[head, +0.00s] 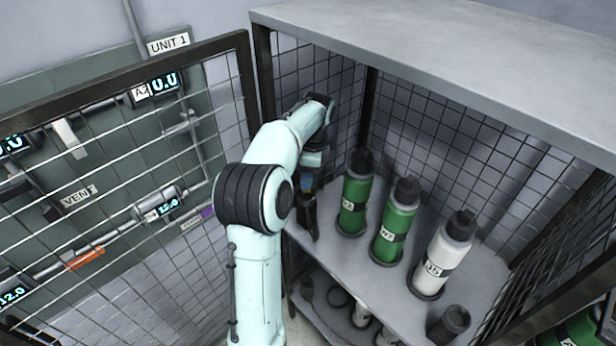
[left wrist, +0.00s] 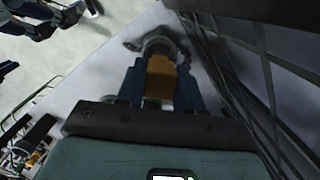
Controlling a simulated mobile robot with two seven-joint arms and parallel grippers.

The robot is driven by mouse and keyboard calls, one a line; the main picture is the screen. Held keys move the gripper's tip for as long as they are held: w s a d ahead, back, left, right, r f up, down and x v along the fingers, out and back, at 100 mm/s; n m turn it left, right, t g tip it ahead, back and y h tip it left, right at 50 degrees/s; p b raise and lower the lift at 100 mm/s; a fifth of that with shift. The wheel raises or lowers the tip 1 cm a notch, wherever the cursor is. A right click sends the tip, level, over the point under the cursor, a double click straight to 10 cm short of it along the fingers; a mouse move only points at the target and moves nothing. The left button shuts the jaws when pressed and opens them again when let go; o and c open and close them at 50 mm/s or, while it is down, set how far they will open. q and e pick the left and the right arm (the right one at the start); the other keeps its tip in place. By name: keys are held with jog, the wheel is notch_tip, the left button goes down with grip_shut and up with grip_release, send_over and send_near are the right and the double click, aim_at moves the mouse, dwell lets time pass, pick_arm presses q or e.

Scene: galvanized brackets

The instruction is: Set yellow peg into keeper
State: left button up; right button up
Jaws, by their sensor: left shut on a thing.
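My left gripper (head: 308,192) is at the left front of the cabinet, inside the open doorway, pointing down at the upper shelf. In the left wrist view its two blue fingers (left wrist: 160,76) are shut on the yellow peg (left wrist: 160,84), one on each side. Just past the peg's far end is a grey, rounded ring-like fitting (left wrist: 157,46), perhaps the keeper. I cannot tell whether the peg touches or enters it. In the head view the peg and this fitting are hidden by my arm. My right gripper is not seen clearly in either view.
Two green bottles (head: 354,198) (head: 397,225) and a white bottle (head: 443,258) stand on the shelf (head: 375,290), right of my gripper. The mesh door (head: 130,130) stands open at left. The cabinet roof (head: 440,45) and mesh walls (head: 420,120) close in the space.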

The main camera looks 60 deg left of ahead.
pick_arm(q)
jog(key=shift+s+a+f+b, duration=0.15)
jog(key=shift+f+b, duration=0.25)
jog(key=shift+f, duration=0.7)
jog(key=shift+s+a+f+b, duration=0.1)
jog(key=shift+f+b, duration=0.3)
jog(key=shift+f, duration=0.65)
jog(key=o, duration=1.2)
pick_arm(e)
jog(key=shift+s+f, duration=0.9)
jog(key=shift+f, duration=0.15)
pick_arm(q)
jog(key=r+p, duration=0.1)
jog(key=r, duration=0.3)
jog(key=w+r, duration=0.1)
jog(key=r, duration=0.3)
jog(key=r+p, duration=0.1)
jog(key=r, duration=0.4)
jog(key=shift+w+d+p, duration=0.35)
jog(key=shift+d, duration=0.05)
jog(key=shift+d+r, duration=0.25)
jog(key=shift+r, duration=0.25)
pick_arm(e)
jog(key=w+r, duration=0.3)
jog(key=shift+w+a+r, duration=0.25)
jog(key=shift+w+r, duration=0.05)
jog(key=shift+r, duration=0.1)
pick_arm(q)
jog(key=shift+d+f, duration=0.1)
